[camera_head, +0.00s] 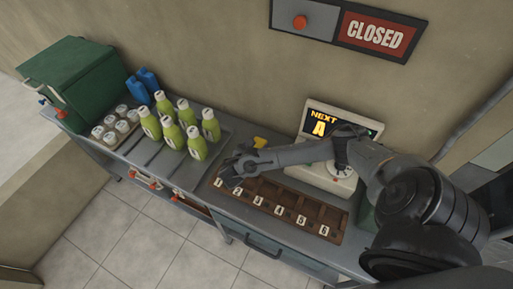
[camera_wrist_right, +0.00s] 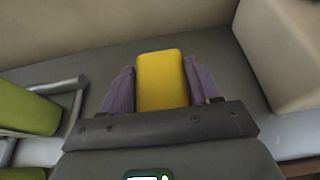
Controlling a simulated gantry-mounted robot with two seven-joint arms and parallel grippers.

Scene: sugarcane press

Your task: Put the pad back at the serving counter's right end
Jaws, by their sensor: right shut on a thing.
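The yellow pad (camera_head: 260,142) is near the wall, behind the numbered wooden rack, and my right arm hides part of it. In the right wrist view the pad (camera_wrist_right: 160,80) sits between the two purplish fingers. My right gripper (camera_wrist_right: 158,90) is shut on it, over the grey surface. The serving counter (camera_head: 285,240) runs along the wall. Its right end is mostly hidden by my right arm. My left gripper is not in view.
The numbered rack (camera_head: 270,200) lies in front of the gripper. A display machine (camera_head: 318,178) stands to the right, partly behind my arm. Several green bottles (camera_head: 172,133) stand to the left. A green thing (camera_head: 366,216) shows beside my arm at the right.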

